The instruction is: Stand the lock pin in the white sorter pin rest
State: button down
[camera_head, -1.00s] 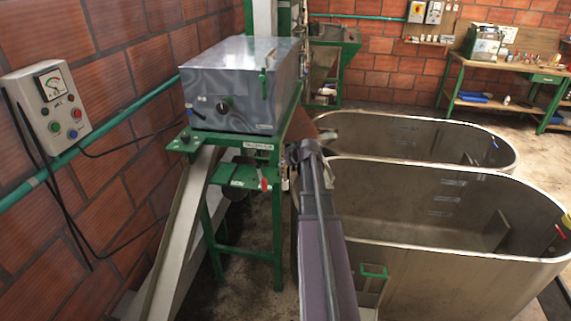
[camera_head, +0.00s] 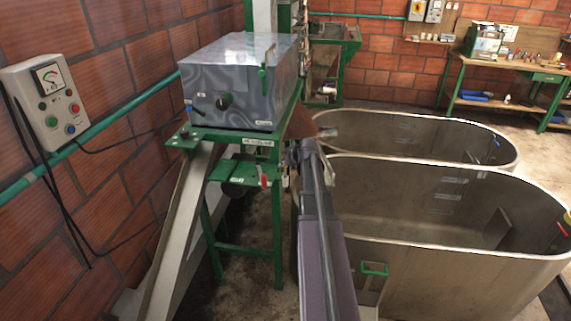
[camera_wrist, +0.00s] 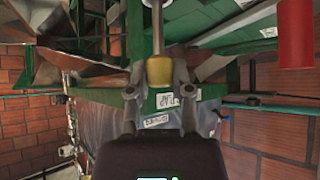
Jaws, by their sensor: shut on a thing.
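In the wrist view my gripper (camera_wrist: 158,74) is shut on the yellow, brass-like end of what looks like the lock pin (camera_wrist: 158,70). A grey shaft runs from it to the top of the picture, where a pale collar shows. In the head view my arm reaches forward beside the green machine stand, and its far end (camera_head: 308,150) is just right of the stand. The gripper fingers and the pin cannot be made out there. I cannot pick out the white sorter pin rest in either view.
A metal box machine (camera_head: 240,85) sits on the green stand (camera_head: 278,225), with a pale chute (camera_head: 180,235) sloping down left. A red-tipped handle (camera_head: 263,182) hangs at its front. Large metal tanks (camera_head: 450,255) stand right of my arm. A red cylinder (camera_wrist: 295,35) shows in the wrist view.

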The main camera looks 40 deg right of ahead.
jog(key=shift+f+b, duration=0.75)
jog(key=shift+f, duration=0.1)
jog(key=shift+c, duration=2.2)
grip_release()
jog(key=shift+r, duration=0.2)
notch_tip(320, 180, up, 11)
jog(key=p, duration=1.1)
jog(key=shift+f, duration=0.2)
